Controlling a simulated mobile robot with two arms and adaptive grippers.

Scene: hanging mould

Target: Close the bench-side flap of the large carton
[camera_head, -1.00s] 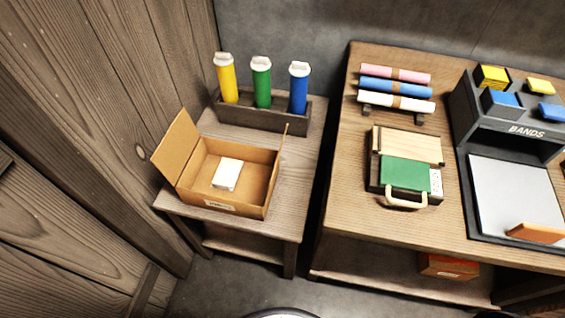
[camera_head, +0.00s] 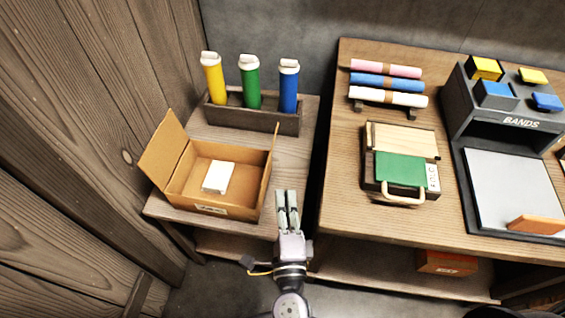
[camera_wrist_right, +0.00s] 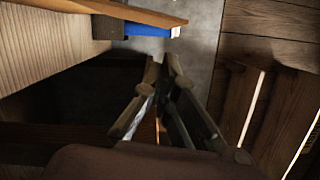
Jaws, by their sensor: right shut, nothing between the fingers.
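The large carton (camera_head: 212,209) stands open on the small side table, with a white box (camera_head: 218,176) inside. Its left flap (camera_head: 163,150) leans outward to the left. Its right, bench-side flap (camera_head: 269,168) stands roughly upright and is seen nearly edge-on. My right gripper (camera_head: 288,196) is shut and empty, just right of the carton's near right corner and apart from the flap. Its fingers also show in the right wrist view (camera_wrist_right: 165,75). I cannot clearly make out the carton in the right wrist view. My left gripper is not in view.
Yellow, green and blue tubes stand in a wooden rack (camera_head: 253,118) behind the carton. The workbench (camera_head: 340,207) is to the right, across a narrow gap, with a green-and-wood case (camera_head: 401,170) on it. A wooden wall (camera_head: 90,110) is close on the left.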

